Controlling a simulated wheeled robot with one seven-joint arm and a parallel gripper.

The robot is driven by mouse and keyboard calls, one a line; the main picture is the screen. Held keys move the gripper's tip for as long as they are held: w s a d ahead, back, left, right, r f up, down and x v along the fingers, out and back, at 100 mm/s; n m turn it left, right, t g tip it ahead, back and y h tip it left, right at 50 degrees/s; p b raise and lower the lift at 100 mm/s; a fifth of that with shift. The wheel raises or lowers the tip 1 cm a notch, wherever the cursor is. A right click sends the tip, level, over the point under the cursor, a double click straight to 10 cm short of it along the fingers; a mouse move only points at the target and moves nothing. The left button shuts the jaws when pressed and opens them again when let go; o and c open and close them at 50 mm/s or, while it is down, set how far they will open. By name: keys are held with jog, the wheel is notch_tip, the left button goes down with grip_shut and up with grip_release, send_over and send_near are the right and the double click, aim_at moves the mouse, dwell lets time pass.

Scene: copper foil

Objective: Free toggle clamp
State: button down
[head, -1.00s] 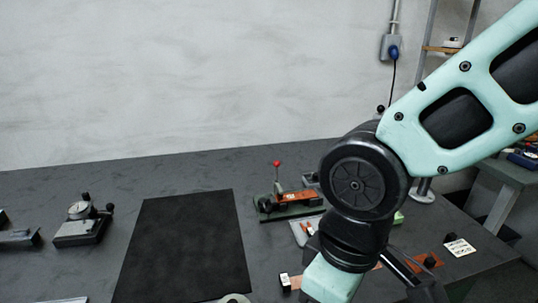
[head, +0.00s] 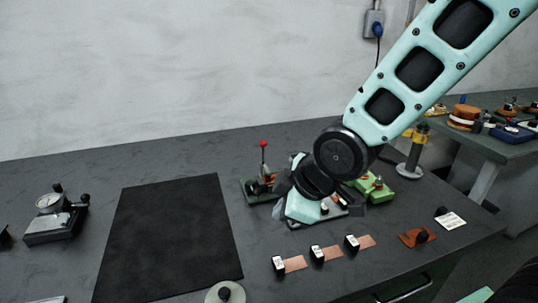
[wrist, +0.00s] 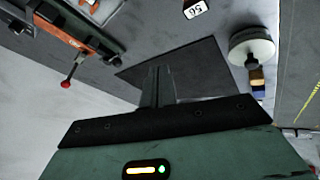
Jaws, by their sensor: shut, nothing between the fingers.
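The toggle clamp (head: 250,190) stands on the bench right of the black mat, on a dark green base. Its lever rises upright to a red knob (head: 264,143). In the wrist view the clamp (wrist: 58,28) is at upper left, with an orange-red part and the red knob (wrist: 66,85) pointing down in the picture. My gripper (wrist: 158,72) is shut and empty, to the right of the red knob and apart from it. In the head view my wrist is just right of the clamp and hides part of it; the fingertips are not clear there.
The black mat (head: 165,240) lies left of the clamp. Several tagged copper strips (head: 295,263) lie in front. A round pale disc (head: 225,293) is near the front edge, a dial gauge (head: 55,215) at left. A green fixture (head: 372,188) stands close behind my wrist.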

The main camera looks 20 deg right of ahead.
aim_at(263, 153)
jog(key=w+d+r+n+t+y+b, duration=0.1)
jog(key=w+d+n+t+y+b, duration=0.2)
jog(key=w+d+n+t, duration=0.5)
jog(key=w+d+n+y, duration=0.1)
jog(key=w, duration=0.4)
jog(key=shift+r+t+y+b, duration=0.15)
jog(key=shift+t+y+b, duration=0.15)
jog(key=shift+t+b, duration=0.1)
jog(key=shift+w, duration=0.1)
jog(key=p+x, duration=0.1)
jog(key=x, duration=0.3)
jog(key=d+p+x, duration=0.1)
jog(key=x, duration=0.3)
jog(key=w+d+x, duration=0.1)
jog(key=x, duration=0.3)
jog(key=shift+w+p, duration=0.1)
jog(key=shift+p, duration=0.3)
jog(key=shift+w+d+f, duration=0.1)
jog(key=shift+w+f, duration=0.2)
jog(key=shift+w, duration=0.1)
jog(key=shift+w+r, duration=0.1)
jog(key=shift+r, duration=0.05)
